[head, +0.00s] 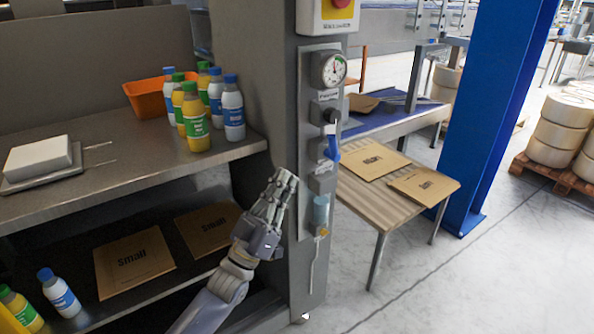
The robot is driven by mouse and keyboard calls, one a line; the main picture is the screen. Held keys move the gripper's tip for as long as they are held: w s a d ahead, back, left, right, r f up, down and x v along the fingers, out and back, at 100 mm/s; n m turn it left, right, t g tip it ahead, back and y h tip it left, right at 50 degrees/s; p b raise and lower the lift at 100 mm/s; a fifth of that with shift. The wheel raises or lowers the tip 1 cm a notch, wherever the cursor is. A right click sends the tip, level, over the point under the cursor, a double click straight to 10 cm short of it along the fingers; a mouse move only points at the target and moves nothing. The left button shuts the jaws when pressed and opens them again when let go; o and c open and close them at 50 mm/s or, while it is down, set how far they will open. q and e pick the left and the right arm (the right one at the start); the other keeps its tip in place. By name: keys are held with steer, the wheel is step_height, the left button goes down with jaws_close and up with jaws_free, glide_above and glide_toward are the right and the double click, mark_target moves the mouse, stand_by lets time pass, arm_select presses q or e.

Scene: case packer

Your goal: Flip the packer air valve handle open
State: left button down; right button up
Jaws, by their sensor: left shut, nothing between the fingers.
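The packer air valve has a blue handle (333,147) on the grey panel (307,180) of the machine's column. The handle hangs down, slightly tilted, below a dark knob or fitting (331,116) and a round pressure gauge (334,69). My left gripper (287,180) is shut and empty. It is in front of the column, to the left of and below the blue handle, apart from it in the picture. My right gripper is not in view.
A shelf (60,205) at the left holds several bottles, an orange bin (148,97) and a scale (38,160). A lower shelf holds flat "small" cartons (133,262). A red emergency button (342,3) sits above the gauge. A wooden table (372,200) stands right of the column.

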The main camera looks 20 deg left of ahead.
arm_select(q)
steer(key=shift+s+a+f, duration=0.15)
steer(key=shift+s+a, duration=0.1)
steer(key=shift+s, duration=0.2)
steer(key=shift+s+a+f, duration=0.15)
steer(key=shift+s+a, duration=0.05)
steer(key=shift+s, duration=0.25)
